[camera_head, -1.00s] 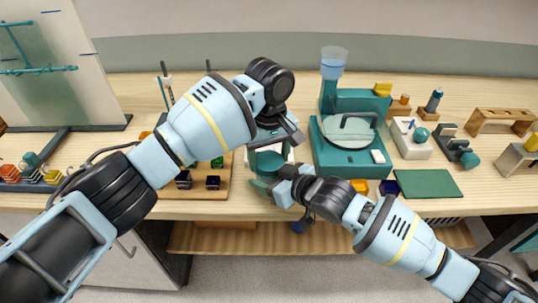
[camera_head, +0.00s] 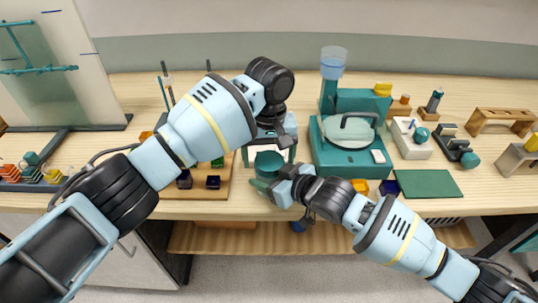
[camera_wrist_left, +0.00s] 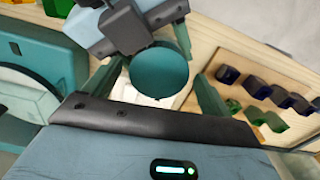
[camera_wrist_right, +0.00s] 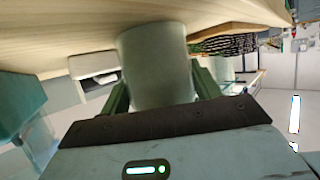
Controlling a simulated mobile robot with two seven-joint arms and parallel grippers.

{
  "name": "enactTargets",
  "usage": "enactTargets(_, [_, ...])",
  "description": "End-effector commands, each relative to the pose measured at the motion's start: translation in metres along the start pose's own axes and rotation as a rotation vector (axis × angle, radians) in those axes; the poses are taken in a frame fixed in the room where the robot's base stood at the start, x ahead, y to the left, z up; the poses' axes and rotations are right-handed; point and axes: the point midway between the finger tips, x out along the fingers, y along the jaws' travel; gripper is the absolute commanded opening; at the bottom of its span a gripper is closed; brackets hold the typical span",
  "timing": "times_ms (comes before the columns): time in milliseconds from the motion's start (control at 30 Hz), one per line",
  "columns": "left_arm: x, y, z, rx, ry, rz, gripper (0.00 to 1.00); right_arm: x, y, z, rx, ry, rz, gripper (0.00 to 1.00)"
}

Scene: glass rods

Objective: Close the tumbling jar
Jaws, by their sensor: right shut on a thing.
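The tumbling jar's round teal lid (camera_head: 268,161) shows in the head view below my left gripper, and face-on in the left wrist view (camera_wrist_left: 160,71). My left gripper (camera_head: 269,153) is open above it, its fingers on either side of the lid with gaps between. The pale translucent jar body (camera_wrist_right: 155,65) fills the middle of the right wrist view. My right gripper (camera_wrist_right: 160,85) is shut on the jar body from the side. In the head view the right gripper and arm mostly hide the body. I cannot tell how tightly the lid sits.
A teal machine (camera_head: 345,160) with a round cover stands just right of the jar. A wooden board (camera_head: 195,182) with dark and green pieces lies left. A dark green mat (camera_head: 428,184) lies farther right. The table's front edge is close to the jar.

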Motion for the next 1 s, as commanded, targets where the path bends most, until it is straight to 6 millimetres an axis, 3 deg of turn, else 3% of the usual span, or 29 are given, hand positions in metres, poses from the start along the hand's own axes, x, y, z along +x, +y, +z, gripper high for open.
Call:
enactTargets(267, [-0.002,0.001,0.000,0.000,0.000,0.001,0.84,0.000,0.000,0.001,0.001,-0.002,0.000,0.00])
enactTargets(700, [-0.044,0.001,0.001,0.001,0.000,0.001,0.84,0.000,0.000,0.001,0.001,-0.002,0.000,0.00])
enactTargets(1000, [-0.045,0.001,0.000,-0.003,0.000,0.001,0.81,0.000,0.000,0.001,0.001,-0.002,0.000,0.00])
